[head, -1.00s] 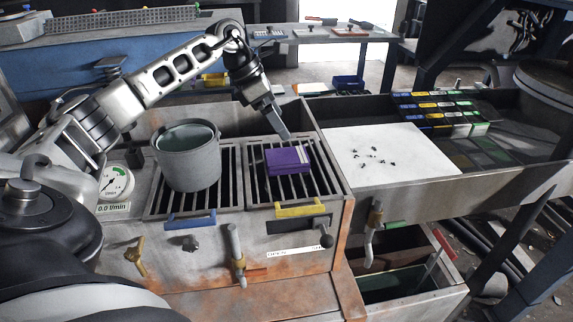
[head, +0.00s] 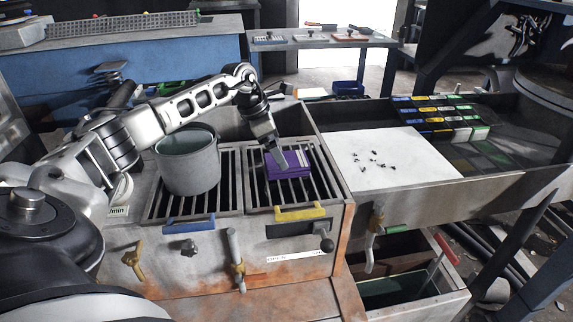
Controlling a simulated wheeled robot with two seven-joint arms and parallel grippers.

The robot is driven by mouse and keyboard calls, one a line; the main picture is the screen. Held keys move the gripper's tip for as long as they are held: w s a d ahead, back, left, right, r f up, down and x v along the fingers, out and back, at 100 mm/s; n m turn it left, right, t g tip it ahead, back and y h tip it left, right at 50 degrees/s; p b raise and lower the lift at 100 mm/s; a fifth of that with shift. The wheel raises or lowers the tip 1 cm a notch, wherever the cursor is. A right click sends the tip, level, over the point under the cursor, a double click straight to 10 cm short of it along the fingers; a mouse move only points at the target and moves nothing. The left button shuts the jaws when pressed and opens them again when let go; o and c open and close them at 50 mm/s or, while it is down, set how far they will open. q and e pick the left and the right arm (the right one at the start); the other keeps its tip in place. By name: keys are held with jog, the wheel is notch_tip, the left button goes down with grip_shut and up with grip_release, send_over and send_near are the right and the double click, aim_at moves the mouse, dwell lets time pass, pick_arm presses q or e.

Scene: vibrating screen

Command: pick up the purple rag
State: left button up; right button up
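The purple rag (head: 288,172) lies folded, with pale stripes on its right part, on the right-hand black grate. My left gripper (head: 281,164) points down at it from above, its fingertips at or just over the rag's top. I cannot tell whether they touch it. The fingers overlap in this view, so their opening is unclear. My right gripper is not in view.
A grey bucket (head: 187,163) stands on the left grate, close to my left arm. A yellow handle (head: 300,213) and a blue handle (head: 189,224) edge the grates in front. A white sheet (head: 395,157) with small dark bits lies to the right.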

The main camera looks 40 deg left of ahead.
pick_arm(q)
jog(key=x, duration=0.4)
jog(key=shift+w, duration=0.1)
jog(key=c, duration=1.1)
jog(key=shift+r, duration=0.15)
jog(key=shift+r, duration=0.25)
notch_tip(320, 180, up, 2)
jog(key=shift+r, duration=0.15)
jog(key=s+r, duration=0.4)
jog(key=r, duration=0.1)
jog(key=shift+s+d+r, duration=0.1)
jog(key=shift+s+d, duration=0.05)
jog(key=shift+s, duration=0.05)
jog(key=shift+s+d+r+b, duration=0.35)
jog(key=shift+s+r, duration=0.45)
jog(key=shift+s, duration=0.8)
jog(key=shift+s+d+r+b, duration=0.3)
jog(key=shift+s+r, duration=0.45)
jog(key=shift+s, duration=0.8)
jog(key=shift+s+d+r+b, duration=0.3)
jog(key=shift+s+r, duration=0.5)
jog(key=shift+s, duration=0.8)
